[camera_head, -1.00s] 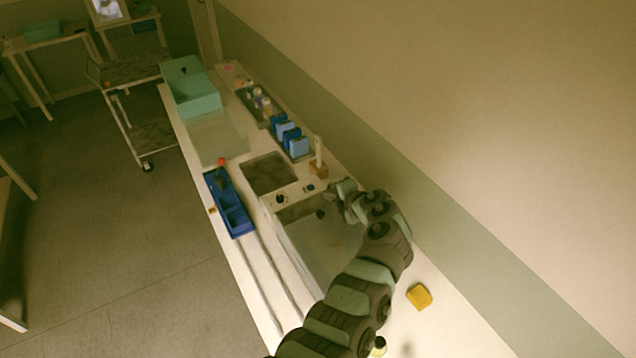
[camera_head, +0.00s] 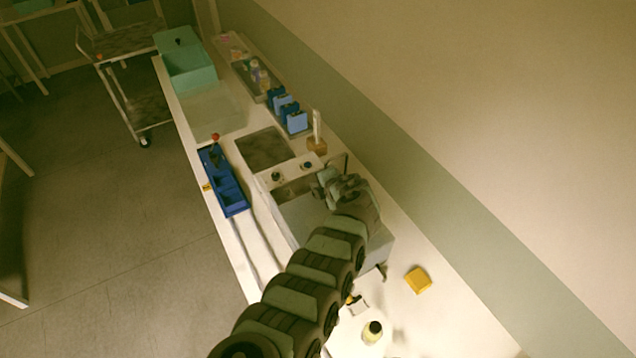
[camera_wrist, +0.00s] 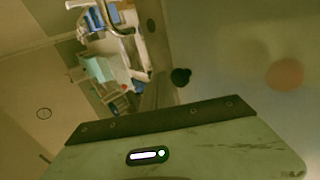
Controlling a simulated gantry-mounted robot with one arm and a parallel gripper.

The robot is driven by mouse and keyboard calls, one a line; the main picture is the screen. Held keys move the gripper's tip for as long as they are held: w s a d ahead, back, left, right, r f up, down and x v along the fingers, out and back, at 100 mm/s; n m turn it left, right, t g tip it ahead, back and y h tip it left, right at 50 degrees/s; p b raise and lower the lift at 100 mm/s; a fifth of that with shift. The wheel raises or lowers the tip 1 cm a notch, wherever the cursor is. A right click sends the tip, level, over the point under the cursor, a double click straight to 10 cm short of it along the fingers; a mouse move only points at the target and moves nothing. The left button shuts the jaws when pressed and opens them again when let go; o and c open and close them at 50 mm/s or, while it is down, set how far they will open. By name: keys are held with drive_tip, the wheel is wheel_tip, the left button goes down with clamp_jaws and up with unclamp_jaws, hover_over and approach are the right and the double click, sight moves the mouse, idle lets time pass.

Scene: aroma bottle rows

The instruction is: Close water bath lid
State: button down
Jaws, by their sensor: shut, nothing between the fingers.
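The water bath (camera_head: 291,208) is a pale box on the bench, with a white panel bearing two dark knobs (camera_head: 277,177) at its far end. A dark grey opening shows just behind that panel. A pale flat surface, which looks like the lid, covers part of the top. My arm hides much of it, so I cannot tell how far it is shut. My gripper (camera_head: 325,188) is shut and empty, over the bath near the opening; contact is unclear. In the wrist view, a dark round knob (camera_wrist: 180,77) shows beyond my pale green gripper housing.
A blue divided tray (camera_head: 225,185) lies left of the bath. A dark recessed basin (camera_head: 264,148), a wooden block (camera_head: 316,146) and blue racks (camera_head: 293,118) stand beyond it.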

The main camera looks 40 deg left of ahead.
drive_tip(key=shift+f, duration=0.2)
drive_tip(key=shift+a+r, duration=0.1)
wheel_tip(320, 180, up, 14)
drive_tip(key=p, duration=0.5)
drive_tip(key=shift+w+a, duration=0.25)
drive_tip(key=shift+a, duration=0.05)
drive_tip(key=shift+w+d, duration=0.1)
